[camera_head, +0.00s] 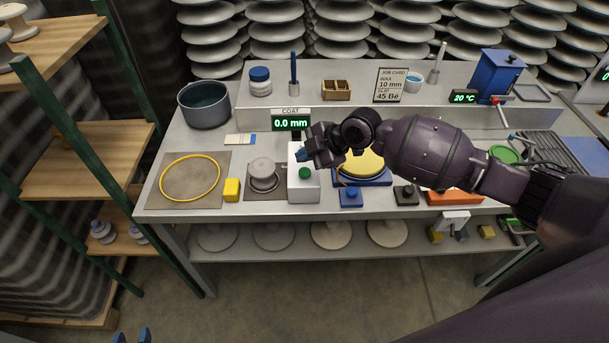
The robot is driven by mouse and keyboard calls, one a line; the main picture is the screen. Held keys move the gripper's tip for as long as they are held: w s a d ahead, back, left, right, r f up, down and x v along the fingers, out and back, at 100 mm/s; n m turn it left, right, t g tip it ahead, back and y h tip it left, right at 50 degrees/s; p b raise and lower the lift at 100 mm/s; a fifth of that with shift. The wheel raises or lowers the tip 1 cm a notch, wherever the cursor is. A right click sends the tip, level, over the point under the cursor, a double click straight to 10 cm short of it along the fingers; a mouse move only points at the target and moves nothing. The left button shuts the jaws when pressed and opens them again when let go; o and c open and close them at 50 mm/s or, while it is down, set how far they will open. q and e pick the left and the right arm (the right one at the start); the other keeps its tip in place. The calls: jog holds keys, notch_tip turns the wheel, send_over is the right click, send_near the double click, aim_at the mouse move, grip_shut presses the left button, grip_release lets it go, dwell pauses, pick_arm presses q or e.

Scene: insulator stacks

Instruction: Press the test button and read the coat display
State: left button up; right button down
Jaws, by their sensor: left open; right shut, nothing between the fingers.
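The coat display (290,123) stands at the back of the white box under a "COAT" label and reads 0.0 mm in green. The test button (304,173), round and green, is on the white box (304,190). My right gripper (301,155) is shut and empty, with blue fingertips just behind and above the button. It looks apart from the button. My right arm reaches across from the right and hides part of the bench. My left gripper (131,336) shows only its two blue fingertips, spread open, at the bottom left edge, away from the bench.
A grey stacked insulator piece (262,174) stands left of the box. A yellow block (232,190) and a yellow ring (190,178) lie further left. A yellow disc (361,164) on a blue base and a blue button box (351,197) are to the right.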

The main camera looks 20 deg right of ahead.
aim_at(305, 172)
jog(key=shift+f+b, duration=0.4)
jog(key=shift+f, duration=0.55)
pick_arm(q)
jog(key=shift+f, duration=0.65)
jog(key=shift+s+f, duration=0.1)
jog(key=shift+s, duration=0.1)
jog(key=shift+w, duration=0.2)
jog(key=shift+s+f+b, duration=0.3)
jog(key=shift+f, duration=0.15)
pick_arm(e)
jog(key=shift+f, duration=0.4)
